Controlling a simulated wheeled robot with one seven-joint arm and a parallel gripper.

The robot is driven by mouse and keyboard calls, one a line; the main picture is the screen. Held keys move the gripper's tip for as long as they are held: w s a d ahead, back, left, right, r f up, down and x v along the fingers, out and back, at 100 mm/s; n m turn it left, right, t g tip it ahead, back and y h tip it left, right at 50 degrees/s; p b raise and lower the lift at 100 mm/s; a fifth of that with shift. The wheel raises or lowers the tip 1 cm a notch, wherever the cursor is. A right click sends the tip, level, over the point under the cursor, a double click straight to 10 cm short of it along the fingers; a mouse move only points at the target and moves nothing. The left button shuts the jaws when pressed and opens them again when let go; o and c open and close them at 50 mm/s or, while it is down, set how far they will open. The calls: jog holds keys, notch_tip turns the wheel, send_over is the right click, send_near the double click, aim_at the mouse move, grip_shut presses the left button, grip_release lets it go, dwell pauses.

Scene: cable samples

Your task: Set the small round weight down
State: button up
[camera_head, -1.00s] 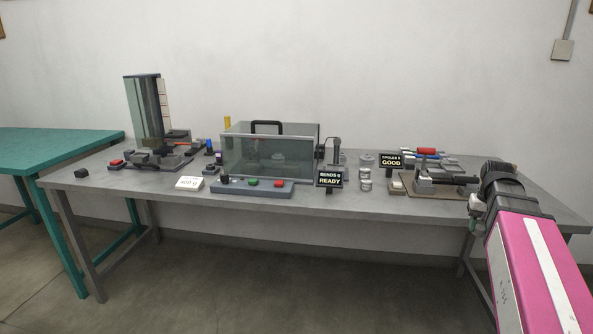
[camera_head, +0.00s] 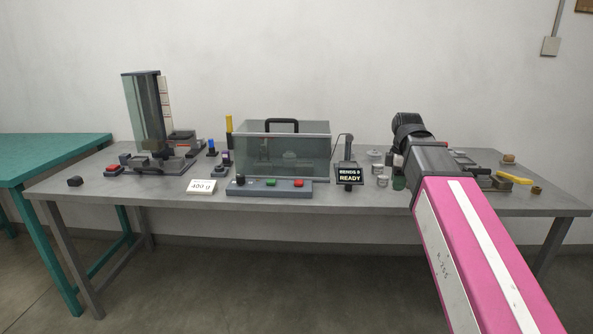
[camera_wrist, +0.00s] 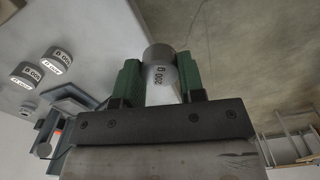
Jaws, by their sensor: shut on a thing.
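The small round weight (camera_wrist: 158,56) is a grey metal cylinder marked 200 g. In the wrist view it sits between the two green fingers of my gripper (camera_wrist: 159,75), which is shut on it. Concrete floor and the table's edge show behind it. In the head view my gripper (camera_head: 399,182) is at the right half of the grey table (camera_head: 300,203), near the loose weights; the held weight cannot be made out there. Several other round metal weights, such as one at the table's middle right (camera_head: 382,181), stand just left of my gripper.
A clear-walled box (camera_head: 283,150) with a handle stands mid-table, with a button panel (camera_head: 270,187) before it. A sign reading READY (camera_head: 349,175) stands left of the weights. A yellow piece (camera_head: 514,178) lies at right. The front strip of table is mostly clear.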

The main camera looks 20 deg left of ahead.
jog(key=s+a+r+n, duration=0.1)
jog(key=a+r+n, duration=0.2)
jog(key=a+n, duration=0.15)
send_over(388, 196)
jog(key=shift+n, duration=0.25)
notch_tip(388, 196, down, 7)
jog(key=shift+s+f, duration=0.15)
jog(key=shift+f, duration=2.05)
jog(key=shift+f, duration=0.15)
jog(key=o, duration=1)
notch_tip(388, 196, up, 12)
jog(key=shift+r, duration=0.15)
